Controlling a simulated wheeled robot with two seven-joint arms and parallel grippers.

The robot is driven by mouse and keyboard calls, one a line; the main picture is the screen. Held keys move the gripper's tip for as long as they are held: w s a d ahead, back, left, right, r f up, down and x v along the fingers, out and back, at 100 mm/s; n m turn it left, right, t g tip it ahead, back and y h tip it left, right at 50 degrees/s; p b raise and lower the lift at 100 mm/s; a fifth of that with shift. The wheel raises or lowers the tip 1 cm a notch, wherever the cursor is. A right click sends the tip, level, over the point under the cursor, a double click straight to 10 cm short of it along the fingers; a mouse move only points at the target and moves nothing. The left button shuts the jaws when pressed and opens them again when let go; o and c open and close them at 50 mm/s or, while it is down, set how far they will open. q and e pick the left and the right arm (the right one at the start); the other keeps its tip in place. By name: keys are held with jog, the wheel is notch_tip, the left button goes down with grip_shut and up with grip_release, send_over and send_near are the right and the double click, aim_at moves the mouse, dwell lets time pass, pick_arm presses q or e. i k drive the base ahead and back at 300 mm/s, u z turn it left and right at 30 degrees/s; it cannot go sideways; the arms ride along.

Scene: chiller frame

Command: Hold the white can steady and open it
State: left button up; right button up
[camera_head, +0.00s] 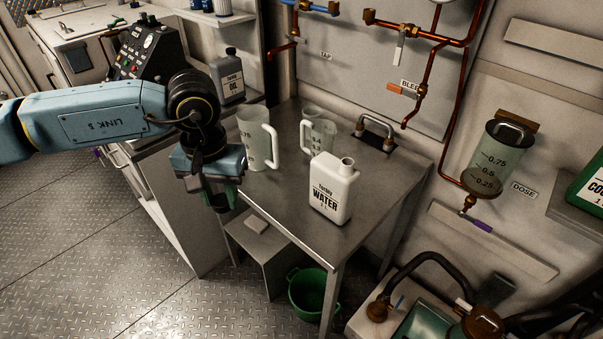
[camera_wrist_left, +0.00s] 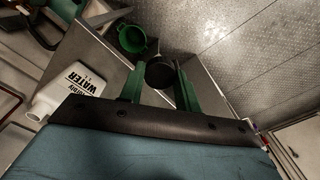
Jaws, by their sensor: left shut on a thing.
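The white can (camera_head: 331,190), labelled WATER, stands upright on the metal table. Its short neck is at the top right and looks uncapped. The can also shows at the left of the left wrist view (camera_wrist_left: 66,98). My left gripper (camera_head: 222,203) is left of the can, over the table's left edge and clear of the can. Its green fingers are shut on a dark round piece that looks like a cap (camera_wrist_left: 160,75). In the head view the arm and gripper mostly hide this piece. My right gripper is not in view.
Two translucent jugs (camera_head: 255,142) (camera_head: 320,135) stand behind the can on the table (camera_head: 300,232). A dark oil can (camera_head: 228,76) is behind my left wrist. A green bucket (camera_head: 312,292) is below. Copper pipes and a dosing vessel (camera_head: 497,157) are on the wall. The table's front is clear.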

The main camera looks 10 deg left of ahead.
aim_at(334, 182)
jog(key=k, duration=0.1)
jog(key=u, duration=1.9)
jog(key=i, duration=2)
jog(key=z, duration=3.5)
jog(key=i, duration=0.5)
jog(key=z, duration=0.1)
